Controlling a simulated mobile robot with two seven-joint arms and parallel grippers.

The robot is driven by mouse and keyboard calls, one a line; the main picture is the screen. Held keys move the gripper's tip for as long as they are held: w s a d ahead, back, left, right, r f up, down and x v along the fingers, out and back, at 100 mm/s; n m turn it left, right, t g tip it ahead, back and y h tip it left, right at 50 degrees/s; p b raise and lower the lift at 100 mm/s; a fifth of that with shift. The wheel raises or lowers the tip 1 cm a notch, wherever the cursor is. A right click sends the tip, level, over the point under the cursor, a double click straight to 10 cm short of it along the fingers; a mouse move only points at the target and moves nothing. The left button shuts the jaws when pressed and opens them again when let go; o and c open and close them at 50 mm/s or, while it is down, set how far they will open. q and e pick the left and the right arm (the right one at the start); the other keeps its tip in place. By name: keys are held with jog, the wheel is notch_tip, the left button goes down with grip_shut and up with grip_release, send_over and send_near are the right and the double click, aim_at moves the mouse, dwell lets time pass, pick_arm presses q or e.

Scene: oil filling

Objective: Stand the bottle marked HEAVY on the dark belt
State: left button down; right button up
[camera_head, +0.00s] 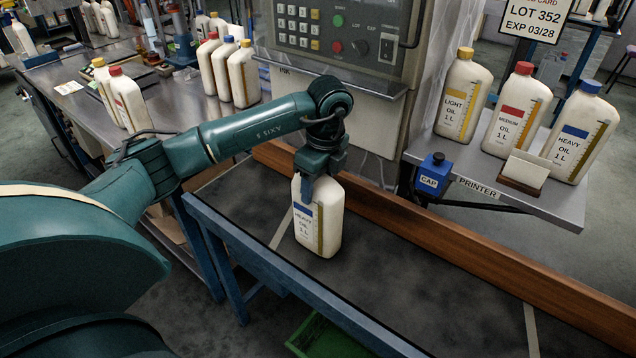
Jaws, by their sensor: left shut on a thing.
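A white bottle labelled HEAVY OIL 1 L (325,222), with a blue band on its label, is upright over the dark belt (400,285). My left gripper (318,178) is shut on its top from above, hiding the neck and any cap. I cannot tell for sure whether the bottle's base touches the belt. Another bottle marked HEAVY (582,136), with a blue cap, stands on the metal shelf at the right. My right gripper is not in view.
A brown wooden rail (440,240) and a blue rail (290,275) border the belt. LIGHT (463,98) and MEDIUM (516,112) bottles stand on the shelf. A blue CAP box (433,174) is at its edge. The belt toward lower right is clear.

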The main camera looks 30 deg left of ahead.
pick_arm(q)
jog(key=shift+c, duration=2.4)
grip_release()
